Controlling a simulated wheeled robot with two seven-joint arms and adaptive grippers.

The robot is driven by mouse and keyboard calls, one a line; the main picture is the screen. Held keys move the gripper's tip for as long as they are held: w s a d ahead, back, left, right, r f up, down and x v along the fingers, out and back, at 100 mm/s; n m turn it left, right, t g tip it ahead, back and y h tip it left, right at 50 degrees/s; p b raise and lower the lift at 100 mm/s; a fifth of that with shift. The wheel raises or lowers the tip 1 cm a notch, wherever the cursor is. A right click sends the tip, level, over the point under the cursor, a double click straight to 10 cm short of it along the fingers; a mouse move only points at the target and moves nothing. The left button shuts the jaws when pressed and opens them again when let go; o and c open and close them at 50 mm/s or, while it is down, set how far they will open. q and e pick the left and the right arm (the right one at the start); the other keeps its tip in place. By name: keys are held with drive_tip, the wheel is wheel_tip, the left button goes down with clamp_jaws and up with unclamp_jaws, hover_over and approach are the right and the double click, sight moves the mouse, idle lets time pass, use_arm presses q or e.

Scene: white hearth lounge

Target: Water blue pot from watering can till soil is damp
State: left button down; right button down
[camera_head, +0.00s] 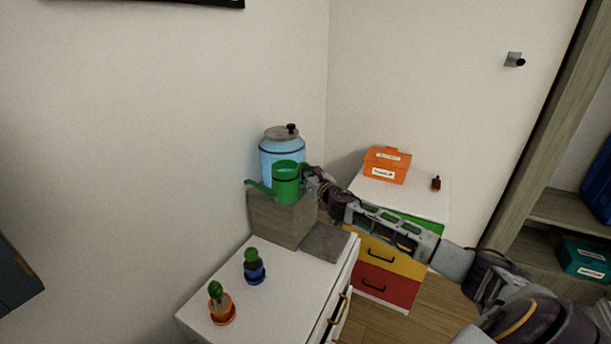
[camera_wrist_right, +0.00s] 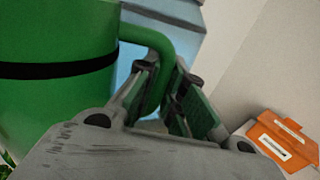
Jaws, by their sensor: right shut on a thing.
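The green watering can (camera_head: 287,184) has a dark band and a spout toward the left. It shows large at the left of the right wrist view (camera_wrist_right: 50,90). My right gripper (camera_head: 309,182) is shut on its handle (camera_wrist_right: 162,55). The can looks upright, in front of the light blue water container; I cannot tell if it touches the wooden block below. The blue pot (camera_head: 255,277) with a round green plant (camera_head: 251,254) stands on the white cabinet, nearer and lower left of the can. Its soil is too small to judge. My left gripper is not in view.
An orange pot (camera_head: 221,311) with a plant stands beside the blue pot. The light blue container (camera_head: 270,152) stands on a wooden block (camera_head: 275,224) at the white cabinet's (camera_head: 290,295) back. A drawer unit (camera_head: 385,283) with an orange box (camera_head: 386,165) and small bottle (camera_head: 436,184) is right.

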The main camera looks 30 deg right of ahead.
sight(306, 165)
drive_tip(key=shift+r, duration=1.55)
